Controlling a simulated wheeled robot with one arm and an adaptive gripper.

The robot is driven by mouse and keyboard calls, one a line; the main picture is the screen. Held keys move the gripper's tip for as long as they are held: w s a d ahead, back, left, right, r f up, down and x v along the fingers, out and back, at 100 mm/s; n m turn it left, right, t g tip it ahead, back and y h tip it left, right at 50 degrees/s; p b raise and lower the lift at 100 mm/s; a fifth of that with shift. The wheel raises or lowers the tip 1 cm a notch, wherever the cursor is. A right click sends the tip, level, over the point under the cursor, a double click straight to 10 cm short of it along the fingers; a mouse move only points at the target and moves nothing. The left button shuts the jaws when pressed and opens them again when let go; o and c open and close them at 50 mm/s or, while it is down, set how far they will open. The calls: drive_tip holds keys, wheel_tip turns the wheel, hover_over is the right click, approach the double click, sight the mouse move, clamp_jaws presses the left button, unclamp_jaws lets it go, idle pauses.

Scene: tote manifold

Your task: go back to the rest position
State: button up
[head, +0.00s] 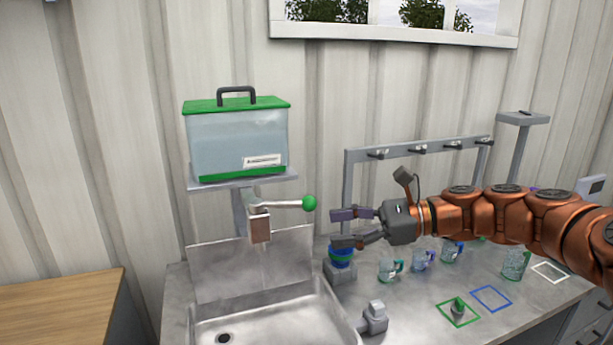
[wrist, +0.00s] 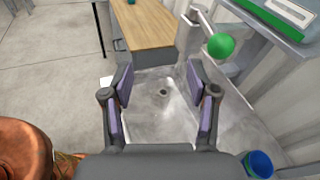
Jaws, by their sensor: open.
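My gripper (head: 352,229) is open and empty in the head view. It reaches in from the right above the counter, to the right of the lever's green ball (head: 309,203). In the wrist view my gripper (wrist: 161,100) has its two purple-padded fingers spread wide, with only the sink (wrist: 165,115) showing between them. The green ball (wrist: 221,46) stands beyond the right finger there, apart from it. My arm runs to the right edge of the head view.
A clear tote (head: 236,140) with a green lid stands on a shelf above the sink. Several glass mugs (head: 389,270) stand on the counter below my arm. A blue-and-green item (head: 341,258) sits on a grey block. A peg rail (head: 420,149) stands behind. A wooden-topped cabinet (head: 60,300) is left.

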drive_tip(key=s+a+f+n+g+h, duration=0.25)
drive_tip(key=s+f+n+h, duration=0.2)
drive_tip(key=s, duration=0.35)
drive_tip(key=s+a+f+n+g+h, duration=0.2)
drive_tip(key=s+a+f+n+h, duration=0.15)
drive_tip(key=s+f+n, duration=0.35)
drive_tip(key=s+d+f+n+h, duration=0.2)
drive_tip(key=s+d+f+h, duration=0.1)
drive_tip(key=s, duration=0.5)
drive_tip(key=shift+s+d+f+n+h, duration=0.3)
drive_tip(key=shift+s+d+f+n, duration=0.15)
drive_tip(key=shift+f, duration=0.2)
drive_tip(key=s+d+f+n+h, duration=0.1)
drive_tip(key=s+d, duration=0.1)
drive_tip(key=d, duration=0.1)
drive_tip(key=s+d+f+n+h, duration=0.1)
drive_tip(key=s+d+f, duration=0.1)
drive_tip(key=d, duration=0.1)
drive_tip(key=s+d+f+n+h, duration=0.1)
drive_tip(key=s+d+h, duration=0.1)
drive_tip(key=d, duration=0.1)
drive_tip(key=shift+s+f, duration=0.15)
drive_tip(key=shift+s, duration=0.25)
drive_tip(key=shift+c, duration=0.6)
drive_tip(key=shift+s+d, duration=0.1)
drive_tip(key=shift+d, duration=0.05)
drive_tip(key=shift+c, duration=1.1)
drive_tip(key=shift+a+n, duration=0.2)
drive_tip(key=shift+n, duration=0.1)
